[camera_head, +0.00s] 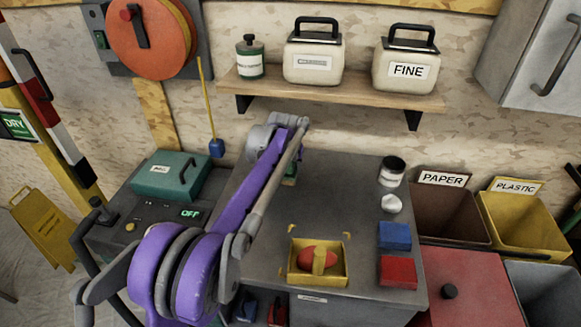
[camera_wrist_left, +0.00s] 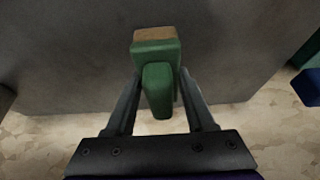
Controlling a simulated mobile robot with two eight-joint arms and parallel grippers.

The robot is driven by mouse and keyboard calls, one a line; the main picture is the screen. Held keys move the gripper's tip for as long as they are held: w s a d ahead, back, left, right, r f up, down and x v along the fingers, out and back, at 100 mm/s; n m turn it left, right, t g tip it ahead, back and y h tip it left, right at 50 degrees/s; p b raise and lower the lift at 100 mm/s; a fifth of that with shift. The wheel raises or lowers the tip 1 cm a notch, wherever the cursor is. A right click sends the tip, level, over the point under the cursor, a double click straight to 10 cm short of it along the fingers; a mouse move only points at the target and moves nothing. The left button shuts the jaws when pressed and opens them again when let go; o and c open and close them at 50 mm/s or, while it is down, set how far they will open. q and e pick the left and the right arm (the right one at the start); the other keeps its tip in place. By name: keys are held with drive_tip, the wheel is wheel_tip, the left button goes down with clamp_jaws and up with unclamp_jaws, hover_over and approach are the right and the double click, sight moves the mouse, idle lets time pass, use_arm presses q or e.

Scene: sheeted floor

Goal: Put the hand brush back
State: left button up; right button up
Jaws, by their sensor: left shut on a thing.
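The hand brush (camera_wrist_left: 157,88), green with a tan end, is between the fingers of my left gripper (camera_wrist_left: 160,98) in the left wrist view. The gripper is shut on it over the grey worktop (camera_wrist_left: 70,60). In the head view a small green part of the brush (camera_head: 290,172) shows beside my purple arm, over the back left of the worktop (camera_head: 340,190). My arm hides most of the gripper and brush there. I cannot tell whether the brush touches the worktop. My right gripper is not in view.
A yellow tray (camera_head: 337,282) with a red item stands at the worktop's front. Blue (camera_head: 395,235) and red (camera_head: 398,271) blocks, a white lump (camera_head: 391,203) and a dark-lidded jar (camera_head: 391,171) line the right side. A shelf (camera_head: 330,92) hangs behind. The worktop's back middle is clear.

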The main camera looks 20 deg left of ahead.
use_arm(q)
drive_tip(key=shift+f, duration=0.2)
drive_tip(key=o, duration=1.3)
drive_tip(key=shift+r, duration=0.1)
drive_tip(key=p+v, duration=0.1)
drive_tip(key=v, duration=1.1)
